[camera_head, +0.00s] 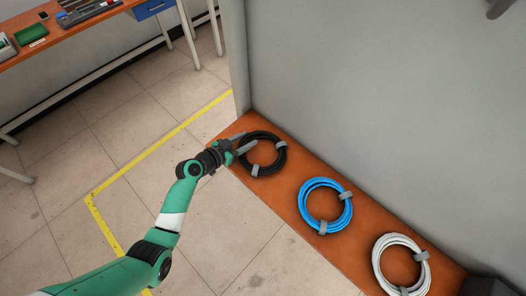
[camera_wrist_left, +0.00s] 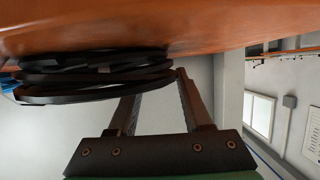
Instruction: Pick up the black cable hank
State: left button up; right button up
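The black cable hank (camera_head: 278,159) lies coiled at the far end of an orange-brown shelf (camera_head: 278,197), with grey ties around it. My left gripper (camera_head: 248,140) is at the hank's left edge, its two fingers apart. In the left wrist view the hank (camera_wrist_left: 75,82) shows edge-on at the upper left, close to the fingertips (camera_wrist_left: 158,86). The left fingertip is partly hidden by the hank; I cannot tell whether it touches. Nothing is visibly clamped between the fingers. My right gripper is not in view.
A blue hank (camera_head: 313,187) and a white hank (camera_head: 378,262) lie further along the shelf. A grey wall (camera_head: 350,90) rises right behind the shelf. A workbench (camera_head: 75,33) with tools stands at the upper left. The tiled floor between is clear.

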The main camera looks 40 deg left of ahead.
pick_arm(q)
jog(key=shift+f, duration=0.1)
grip_shut()
jog(key=shift+r, duration=0.3)
jog(key=r+p, duration=0.3)
jog(key=r, duration=0.1)
jog(key=shift+s+d, duration=0.25)
jog(key=shift+d, duration=0.05)
jog(key=s+d+r+p, duration=0.5)
jog(key=d+r, duration=0.3)
jog(key=d, duration=0.4)
jog(key=shift+s+r+p, duration=0.3)
jog(key=shift+s+p, duration=0.05)
jog(key=shift+p, duration=0.35)
